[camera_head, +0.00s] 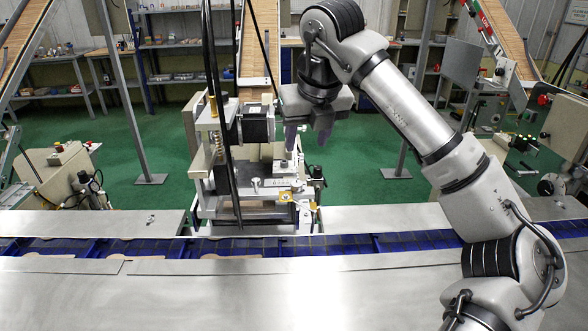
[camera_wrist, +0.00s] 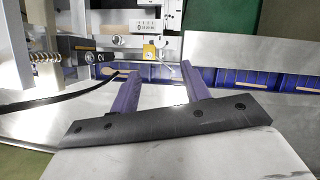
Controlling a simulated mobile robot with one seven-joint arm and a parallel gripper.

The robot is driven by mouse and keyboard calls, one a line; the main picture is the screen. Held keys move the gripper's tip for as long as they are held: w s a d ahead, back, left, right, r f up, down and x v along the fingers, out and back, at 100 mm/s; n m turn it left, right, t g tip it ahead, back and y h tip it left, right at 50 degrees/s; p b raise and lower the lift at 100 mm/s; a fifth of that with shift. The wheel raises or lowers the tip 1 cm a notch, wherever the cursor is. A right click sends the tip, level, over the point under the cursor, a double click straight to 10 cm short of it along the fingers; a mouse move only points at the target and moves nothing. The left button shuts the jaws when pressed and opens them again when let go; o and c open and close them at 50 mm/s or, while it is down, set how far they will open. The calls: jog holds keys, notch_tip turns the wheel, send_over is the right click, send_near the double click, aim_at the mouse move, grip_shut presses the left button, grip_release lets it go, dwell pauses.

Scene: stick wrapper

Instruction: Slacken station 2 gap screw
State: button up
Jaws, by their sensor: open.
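One station (camera_head: 208,150) stands behind the conveyor in the head view, with a black motor, a spring post and small fittings. Its front carries yellow-marked fittings (camera_head: 286,196); a yellow-marked fitting (camera_wrist: 150,52) also shows in the wrist view, below a small scale plate (camera_wrist: 146,26). I cannot tell which part is the gap screw, and no station number is readable. My gripper (camera_head: 308,138) hangs above and slightly right of the station's fittings. In the wrist view my gripper (camera_wrist: 153,70) has its two purple fingers wide apart, with nothing between them.
A blue conveyor belt (camera_head: 405,243) runs across in front of the station, between metal plates (camera_head: 300,290). Black cables (camera_head: 232,120) hang down in front of the station's left side. Posts and machines stand on both sides. Green floor lies behind.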

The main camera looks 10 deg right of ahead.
aim_at(297, 184)
jog(key=p+x, duration=0.3)
jog(key=x, duration=1)
jog(key=shift+a+f, duration=0.1)
jog(key=shift+c, duration=0.5)
jog(key=c, duration=0.9)
